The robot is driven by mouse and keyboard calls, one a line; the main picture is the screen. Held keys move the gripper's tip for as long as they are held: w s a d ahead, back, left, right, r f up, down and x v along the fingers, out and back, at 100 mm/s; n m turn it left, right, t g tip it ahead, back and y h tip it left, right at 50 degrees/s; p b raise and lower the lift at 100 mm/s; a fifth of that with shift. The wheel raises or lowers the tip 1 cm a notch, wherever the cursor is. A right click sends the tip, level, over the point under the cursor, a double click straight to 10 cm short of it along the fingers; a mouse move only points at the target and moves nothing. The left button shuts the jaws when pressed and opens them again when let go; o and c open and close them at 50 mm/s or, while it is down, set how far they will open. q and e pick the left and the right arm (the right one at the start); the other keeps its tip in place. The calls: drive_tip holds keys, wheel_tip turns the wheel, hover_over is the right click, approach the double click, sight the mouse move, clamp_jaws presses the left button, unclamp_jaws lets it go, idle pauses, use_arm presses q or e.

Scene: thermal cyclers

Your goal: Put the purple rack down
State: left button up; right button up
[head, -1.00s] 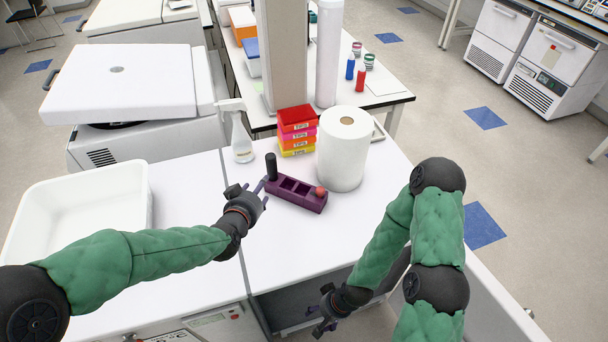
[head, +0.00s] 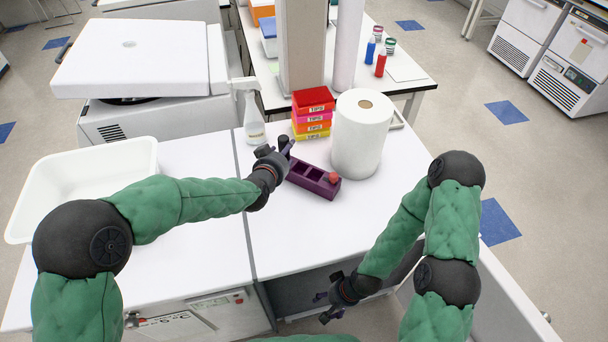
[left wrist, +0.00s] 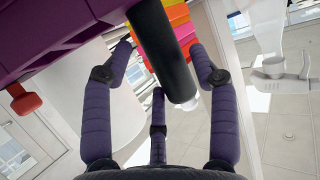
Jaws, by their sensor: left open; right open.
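The purple rack (head: 319,181) lies on the white bench, in front of the paper roll and the coloured boxes. In the left wrist view the rack (left wrist: 60,35) fills the top left, and a black cylinder (left wrist: 163,50) shows between my spread fingers. My left gripper (head: 285,152) is open at the rack's left end and hides most of the cylinder in the head view. I cannot tell whether the fingers touch it. My right gripper (head: 326,306) is open and empty, low by the bench's front edge.
The paper roll (head: 362,140) and stacked coloured boxes (head: 313,112) stand close behind the rack. A spray bottle (head: 251,112) is behind my left gripper. A white tub (head: 60,190) is at the left. The bench in front of the rack is clear.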

use_arm(q)
drive_tip(key=shift+x, duration=1.4)
clamp_jaws()
